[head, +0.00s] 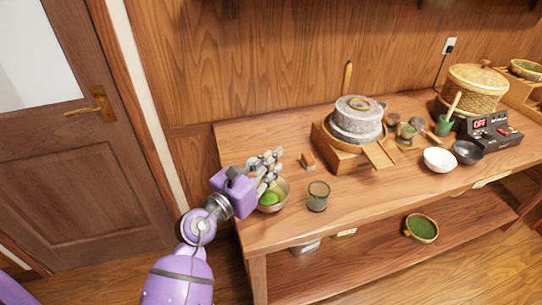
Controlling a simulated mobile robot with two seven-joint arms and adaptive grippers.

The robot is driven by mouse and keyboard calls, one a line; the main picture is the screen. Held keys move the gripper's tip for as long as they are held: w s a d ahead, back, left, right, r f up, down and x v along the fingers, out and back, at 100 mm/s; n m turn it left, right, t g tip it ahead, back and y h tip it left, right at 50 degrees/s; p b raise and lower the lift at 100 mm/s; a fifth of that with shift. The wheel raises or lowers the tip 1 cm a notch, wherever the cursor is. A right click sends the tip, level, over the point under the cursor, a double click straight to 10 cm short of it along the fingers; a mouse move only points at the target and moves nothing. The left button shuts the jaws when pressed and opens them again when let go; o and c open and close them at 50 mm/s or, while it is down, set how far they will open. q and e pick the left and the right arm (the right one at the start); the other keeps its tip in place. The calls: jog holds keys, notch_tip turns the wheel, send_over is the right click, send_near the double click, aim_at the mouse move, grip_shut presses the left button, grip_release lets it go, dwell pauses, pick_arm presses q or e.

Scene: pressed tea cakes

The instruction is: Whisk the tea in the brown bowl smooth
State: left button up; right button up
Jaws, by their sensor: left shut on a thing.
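The brown bowl (286,197) stands at the left end of the wooden table, with bright green tea in it. My left gripper (271,172) is over the bowl, its fingers above the tea. It is shut on what seems to be the whisk, which the fingers almost wholly hide. I cannot tell whether the whisk touches the tea. The gripper covers the back part of the bowl. My right gripper is out of view.
A dark cup (318,197) stands close right of the bowl, and a small brown block (308,160) lies behind. A stone mill (356,120) sits mid-table. A white bowl (439,160), a black bowl (467,152) and a lidded basket (477,88) stand at the right.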

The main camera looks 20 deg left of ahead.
pick_arm(q)
jog(key=shift+f, duration=0.95)
jog(key=shift+f+b, duration=1)
jog(key=shift+f, duration=0.35)
jog(key=shift+f+b, duration=0.55)
jog(key=shift+f, duration=0.3)
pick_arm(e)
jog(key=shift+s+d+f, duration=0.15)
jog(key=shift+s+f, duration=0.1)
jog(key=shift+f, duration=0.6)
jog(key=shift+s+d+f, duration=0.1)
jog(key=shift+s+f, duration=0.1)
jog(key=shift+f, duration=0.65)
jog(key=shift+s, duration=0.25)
pick_arm(q)
jog(key=shift+s+a, duration=0.1)
jog(key=shift+a, duration=0.05)
